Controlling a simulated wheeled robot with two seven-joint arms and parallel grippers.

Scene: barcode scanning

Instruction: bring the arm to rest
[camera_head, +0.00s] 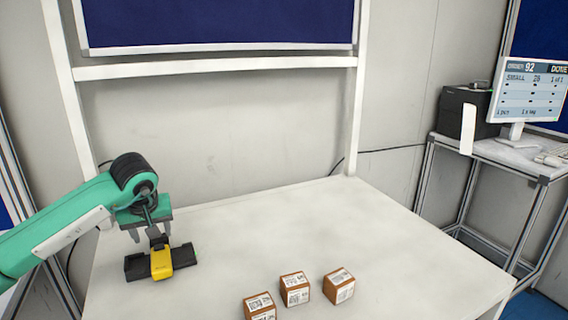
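My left gripper (151,233) hangs pointing down above the left part of the white table. Its two grey fingers stand apart, so it looks open. Just below it, a yellow and black scanner (161,262) rests on a black base (185,255). The dark upper part of the scanner comes up close to the fingertips; I cannot tell whether they touch it. My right gripper is not in view.
Three small brown boxes with printed labels stand near the table's front: left (259,307), middle (294,288) and right (339,285). The table (400,240) is clear behind and to their right. A side stand (500,152) holds a monitor (527,92) and black printer (462,111).

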